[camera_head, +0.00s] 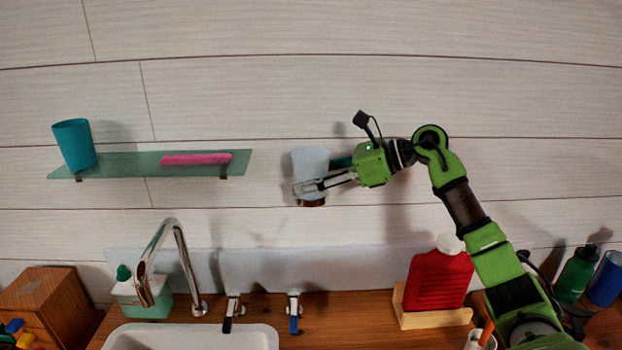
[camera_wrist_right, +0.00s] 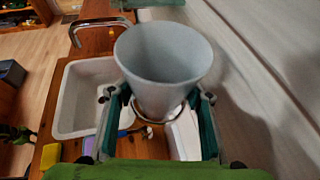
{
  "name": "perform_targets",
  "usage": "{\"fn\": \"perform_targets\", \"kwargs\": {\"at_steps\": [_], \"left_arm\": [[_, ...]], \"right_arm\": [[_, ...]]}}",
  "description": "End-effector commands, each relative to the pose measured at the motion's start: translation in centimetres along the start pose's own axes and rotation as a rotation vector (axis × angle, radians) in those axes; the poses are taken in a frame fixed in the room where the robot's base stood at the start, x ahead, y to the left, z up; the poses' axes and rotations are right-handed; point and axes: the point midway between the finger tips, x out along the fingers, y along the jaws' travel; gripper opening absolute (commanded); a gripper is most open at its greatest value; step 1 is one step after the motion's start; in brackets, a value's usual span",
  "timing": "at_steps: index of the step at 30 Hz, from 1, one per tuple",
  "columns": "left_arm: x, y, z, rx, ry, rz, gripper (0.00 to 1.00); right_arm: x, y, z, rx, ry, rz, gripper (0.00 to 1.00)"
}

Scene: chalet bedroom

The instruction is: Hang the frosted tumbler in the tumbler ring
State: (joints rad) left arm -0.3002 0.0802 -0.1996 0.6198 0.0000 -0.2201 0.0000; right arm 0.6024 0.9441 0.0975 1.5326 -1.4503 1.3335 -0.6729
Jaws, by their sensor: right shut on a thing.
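The frosted tumbler (camera_head: 309,160) is pale grey and upright in front of the plank wall. Its open mouth faces the wrist camera in the right wrist view (camera_wrist_right: 164,55). My right gripper (camera_head: 308,187) reaches in from the right and is shut on the tumbler's lower part. In the wrist view its fingers (camera_wrist_right: 160,118) stand on both sides of the tumbler. A small dark brown piece (camera_head: 311,202), perhaps part of the tumbler ring, shows just under the tumbler. My left gripper is out of view.
A glass shelf (camera_head: 130,170) at left holds a teal cup (camera_head: 74,144) and a pink bar (camera_head: 196,158). Below are a tap (camera_head: 176,255), a sink (camera_head: 190,338), a soap bottle (camera_head: 140,297) and a red container (camera_head: 438,282). The wall above the tumbler is clear.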

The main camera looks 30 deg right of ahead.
Motion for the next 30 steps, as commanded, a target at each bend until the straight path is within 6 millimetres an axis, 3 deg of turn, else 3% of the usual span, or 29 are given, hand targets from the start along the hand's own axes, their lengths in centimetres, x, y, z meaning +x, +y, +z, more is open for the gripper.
{"fn": "perform_targets", "kwargs": {"at_steps": [9,10,12,23,26,30], "left_arm": [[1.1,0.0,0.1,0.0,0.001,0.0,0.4],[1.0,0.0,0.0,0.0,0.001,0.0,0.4],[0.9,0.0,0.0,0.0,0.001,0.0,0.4],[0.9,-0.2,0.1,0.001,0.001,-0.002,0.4],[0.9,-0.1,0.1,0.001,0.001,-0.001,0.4],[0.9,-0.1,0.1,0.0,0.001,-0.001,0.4]], "right_arm": [[0.4,0.0,-1.0,0.0,-0.001,0.0,0.18],[0.4,0.0,-1.0,0.0,-0.001,0.0,0.48],[0.4,0.0,-0.8,0.0,-0.001,0.0,0.66],[0.2,0.0,-0.9,0.001,0.001,0.0,0.66],[-0.5,-0.1,-1.0,0.002,0.002,-0.001,0.66],[-3.0,-0.1,-1.0,0.001,0.004,-0.004,0.66]]}}
